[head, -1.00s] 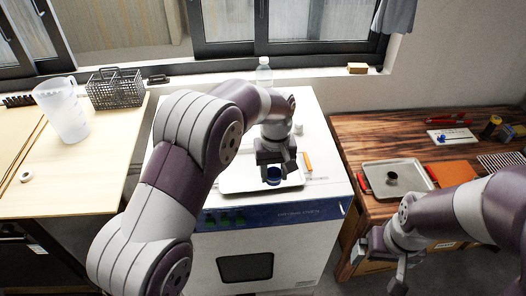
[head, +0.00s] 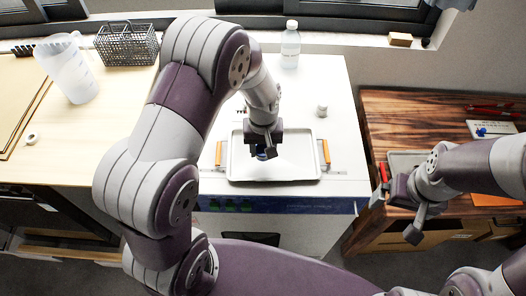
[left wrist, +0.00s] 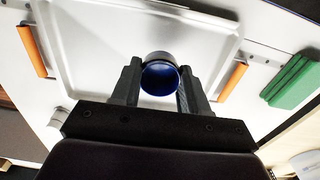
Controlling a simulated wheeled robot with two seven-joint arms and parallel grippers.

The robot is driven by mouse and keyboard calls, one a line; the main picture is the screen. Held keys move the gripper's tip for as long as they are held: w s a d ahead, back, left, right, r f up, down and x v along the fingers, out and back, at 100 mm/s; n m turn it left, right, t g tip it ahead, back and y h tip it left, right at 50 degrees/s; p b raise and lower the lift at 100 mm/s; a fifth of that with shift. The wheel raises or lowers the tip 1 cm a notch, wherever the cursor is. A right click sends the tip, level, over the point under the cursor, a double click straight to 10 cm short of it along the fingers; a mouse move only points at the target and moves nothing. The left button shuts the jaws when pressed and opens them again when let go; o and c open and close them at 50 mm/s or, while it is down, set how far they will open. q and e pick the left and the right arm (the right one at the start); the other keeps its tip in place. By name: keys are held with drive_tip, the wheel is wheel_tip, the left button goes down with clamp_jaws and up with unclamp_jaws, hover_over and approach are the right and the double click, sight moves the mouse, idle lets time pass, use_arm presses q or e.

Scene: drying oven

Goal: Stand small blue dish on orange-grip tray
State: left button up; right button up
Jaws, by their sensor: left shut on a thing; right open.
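The small blue dish (head: 263,155) is held between the fingers of my left gripper (head: 263,146), over the middle of the tray. In the left wrist view, the dish (left wrist: 160,78) shows its dark rim and blue inside between the two fingers (left wrist: 158,88). The pale orange-grip tray (head: 298,165) lies on the white oven top, with an orange grip at each side; it also shows in the left wrist view (left wrist: 95,45). I cannot tell whether the dish touches the tray. My right gripper (head: 396,214) is open and empty, in front of the wooden table.
A clear bottle (head: 290,46) and a small white knob-like piece (head: 322,111) stand on the oven top behind the tray. A jug (head: 69,70) and wire basket (head: 127,46) stand on the left table. A second tray (head: 402,160) is partly hidden by my right arm.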

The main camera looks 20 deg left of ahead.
sight(262, 158)
use_arm(q)
wheel_tip(262, 158, down, 4)
drive_tip(key=shift+s+r+p, duration=0.1)
drive_tip(key=shift+p, duration=0.45)
drive_tip(key=shift+s+f, duration=0.1)
drive_tip(key=shift+f, duration=0.25)
drive_tip(key=o, duration=1)
drive_tip(key=shift+o, duration=0.2)
drive_tip(key=shift+r, duration=0.65)
wheel_tip(262, 158, up, 11)
drive_tip(key=b, duration=0.3)
drive_tip(key=s+a+r+m+t, duration=0.1)
drive_tip(key=s+a+m, duration=0.2)
drive_tip(key=s, duration=0.8)
drive_tip(key=shift+a+r+m+p, duration=0.2)
drive_tip(key=shift+a+m+p, duration=0.1)
drive_tip(key=shift+m, duration=0.2)
